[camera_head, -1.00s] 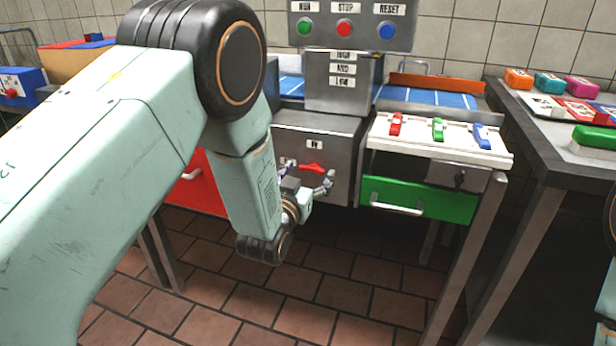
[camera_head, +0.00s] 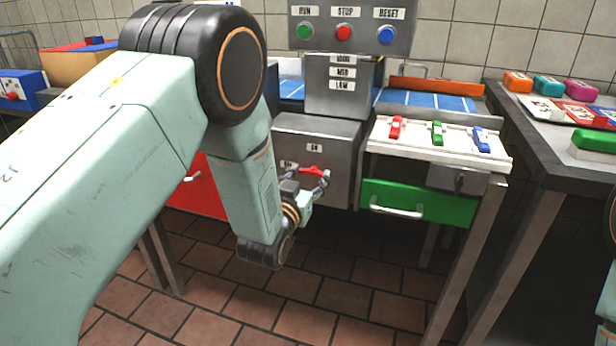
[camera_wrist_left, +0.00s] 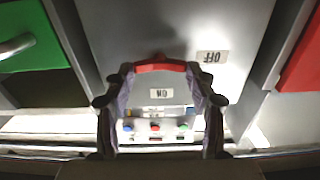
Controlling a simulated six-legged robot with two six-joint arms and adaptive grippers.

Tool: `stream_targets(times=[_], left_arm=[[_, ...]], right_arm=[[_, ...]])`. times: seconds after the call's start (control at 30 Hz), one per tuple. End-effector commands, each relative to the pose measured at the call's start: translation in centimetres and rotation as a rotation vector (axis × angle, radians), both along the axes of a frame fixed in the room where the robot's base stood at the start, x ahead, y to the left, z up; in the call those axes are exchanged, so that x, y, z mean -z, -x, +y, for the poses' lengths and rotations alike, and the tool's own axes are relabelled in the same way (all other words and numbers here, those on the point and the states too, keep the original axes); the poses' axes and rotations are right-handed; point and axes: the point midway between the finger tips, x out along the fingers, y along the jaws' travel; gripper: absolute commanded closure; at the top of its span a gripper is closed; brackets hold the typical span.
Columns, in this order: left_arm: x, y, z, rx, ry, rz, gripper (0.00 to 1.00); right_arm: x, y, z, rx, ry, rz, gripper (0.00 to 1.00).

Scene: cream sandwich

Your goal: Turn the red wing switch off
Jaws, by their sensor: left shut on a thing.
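The red wing switch (camera_head: 314,170) is on the front of a grey metal box (camera_head: 340,135). Its bar lies roughly level, below the ON label (camera_head: 314,147) and to the right of the partly hidden OFF label (camera_head: 287,163). In the left wrist view, turned upside down, the switch (camera_wrist_left: 160,67) spans between the two fingertips. My left gripper (camera_head: 307,181) is shut on the switch, one finger at each end of the bar; it also shows in the wrist view (camera_wrist_left: 159,71). My right gripper is out of view.
A green drawer (camera_head: 420,203) sits to the right, under a white panel (camera_head: 440,148) with red, green and blue switches. A red drawer (camera_head: 200,185) is partly behind my left arm. RUN, STOP and RESET buttons (camera_head: 344,33) are above.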

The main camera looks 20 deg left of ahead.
Motion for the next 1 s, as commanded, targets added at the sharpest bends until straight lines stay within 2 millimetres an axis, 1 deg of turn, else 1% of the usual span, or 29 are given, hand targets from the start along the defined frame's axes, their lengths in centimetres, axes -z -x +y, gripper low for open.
stream_targets(times=[0.03,0.1,0.37,0.4,0.63,1.0], left_arm=[[-0.07,0.04,0.02,0.0,0.015,0.004,0.75],[-0.13,0.03,0.03,0.0,0.037,0.003,0.75],[0.0,0.02,0.03,0.0,0.046,0.003,0.75],[0.0,0.02,0.03,0.0,0.046,0.003,0.41],[0.0,0.02,0.02,0.0,0.045,0.003,0.22],[0.02,0.28,0.02,0.0,0.044,0.003,0.21]], right_arm=[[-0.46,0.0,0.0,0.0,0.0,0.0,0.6],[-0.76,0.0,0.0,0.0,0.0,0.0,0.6],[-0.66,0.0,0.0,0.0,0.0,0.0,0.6],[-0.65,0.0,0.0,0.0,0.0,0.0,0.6],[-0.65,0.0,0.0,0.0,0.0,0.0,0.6],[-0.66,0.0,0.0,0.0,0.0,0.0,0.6]])
